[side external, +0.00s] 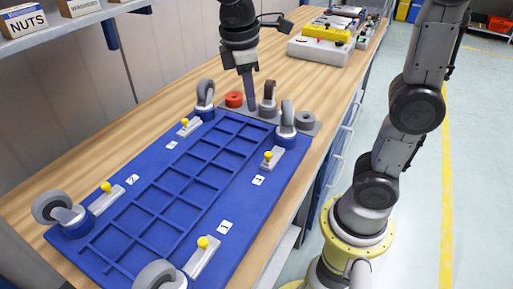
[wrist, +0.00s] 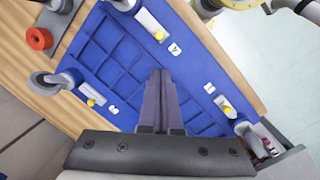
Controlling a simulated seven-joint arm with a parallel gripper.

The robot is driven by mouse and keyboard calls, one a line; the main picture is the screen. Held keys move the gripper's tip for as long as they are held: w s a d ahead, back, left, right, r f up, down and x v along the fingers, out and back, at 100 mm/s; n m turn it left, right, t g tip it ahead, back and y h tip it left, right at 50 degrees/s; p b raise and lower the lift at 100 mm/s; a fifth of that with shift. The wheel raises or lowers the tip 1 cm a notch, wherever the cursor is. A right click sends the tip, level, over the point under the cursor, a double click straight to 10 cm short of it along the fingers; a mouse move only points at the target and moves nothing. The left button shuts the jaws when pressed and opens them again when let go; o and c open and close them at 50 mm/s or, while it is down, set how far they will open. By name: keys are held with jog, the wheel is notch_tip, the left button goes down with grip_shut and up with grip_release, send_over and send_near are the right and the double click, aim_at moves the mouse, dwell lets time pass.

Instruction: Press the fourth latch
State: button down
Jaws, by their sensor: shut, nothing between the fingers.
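A blue base (side external: 120,259) with a grid of pockets lies on the wooden bench, with casters at its corners. Several pale latches with yellow knobs sit along its long edges beside white number labels. The latch at the right (side external: 272,158) has a label that seems to read 4; it also shows at the top of the wrist view (wrist: 150,24), its knob unobstructed. My gripper (side external: 251,108) is shut and empty, pointing down near the far end of the base, among the casters and apart from that latch. In the wrist view its fingers (wrist: 161,72) extend over the pockets.
A grey tray (side external: 262,127) at the far end carries loose wheels and a red ring (side external: 234,99). Upright casters (side external: 287,118) stand close to the latches. A shelf with boxes (side external: 24,20) is at upper left. Bench on the left is clear.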

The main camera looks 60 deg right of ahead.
jog(key=w+a+f+n+g, duration=0.1)
jog(key=w+a+f, duration=0.1)
jog(key=w+f, duration=0.2)
jog(key=shift+w+a+f+g+h, duration=0.3)
jog(key=shift+f+g, duration=0.1)
jog(key=shift+f, duration=0.1)
send_near(257, 169)
jog(key=shift+w+a+f, duration=0.1)
jog(key=shift+f, duration=0.35)
jog(key=shift+w+a+f, duration=0.1)
jog(key=shift+f, duration=0.4)
jog(key=shift+s+d+f, duration=0.15)
jog(key=shift+s+d, duration=0.6)
jog(key=shift+d, duration=0.05)
jog(key=shift+s+d+f, duration=0.15)
jog(key=shift+s+d, duration=0.3)
